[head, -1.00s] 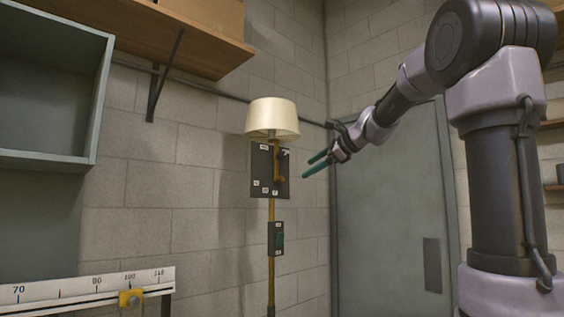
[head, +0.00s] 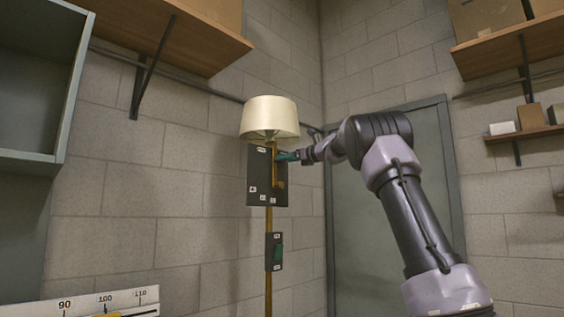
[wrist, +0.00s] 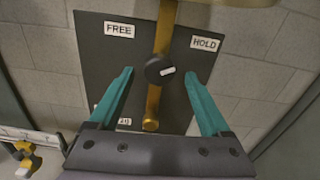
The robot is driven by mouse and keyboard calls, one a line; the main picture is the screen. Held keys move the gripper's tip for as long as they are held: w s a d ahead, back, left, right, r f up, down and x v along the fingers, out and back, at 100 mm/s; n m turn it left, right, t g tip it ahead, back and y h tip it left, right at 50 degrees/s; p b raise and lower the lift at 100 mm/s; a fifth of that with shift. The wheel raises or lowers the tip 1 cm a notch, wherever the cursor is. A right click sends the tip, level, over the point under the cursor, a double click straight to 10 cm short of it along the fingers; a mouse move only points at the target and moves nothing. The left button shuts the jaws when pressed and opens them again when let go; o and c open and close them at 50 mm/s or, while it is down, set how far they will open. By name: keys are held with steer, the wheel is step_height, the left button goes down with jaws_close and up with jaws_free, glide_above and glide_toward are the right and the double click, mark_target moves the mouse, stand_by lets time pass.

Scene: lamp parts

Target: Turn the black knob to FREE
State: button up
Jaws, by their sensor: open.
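The black knob (wrist: 158,70) is round with a white mark pointing right and slightly up. It sits on a brass bar of a dark panel (wrist: 100,52), which also shows below the lampshade in the head view (head: 258,192). A FREE label (wrist: 119,29) is at the panel's upper left and a HOLD label (wrist: 205,43) at its upper right. My gripper (wrist: 158,73) is open, its teal fingers on either side of the knob with gaps showing. In the head view my gripper (head: 284,156) is at the panel's upper right; I cannot make out the knob there.
The cream lampshade (head: 270,117) is just above my gripper. A smaller box with a green switch (head: 275,252) is lower on the brass pole. A wooden shelf (head: 175,30) is at upper left, and a numbered scale (head: 85,305) at lower left. A grey door (head: 345,240) is behind my arm.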

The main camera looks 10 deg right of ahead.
steer(key=shift+x, duration=1.45)
jaws_close()
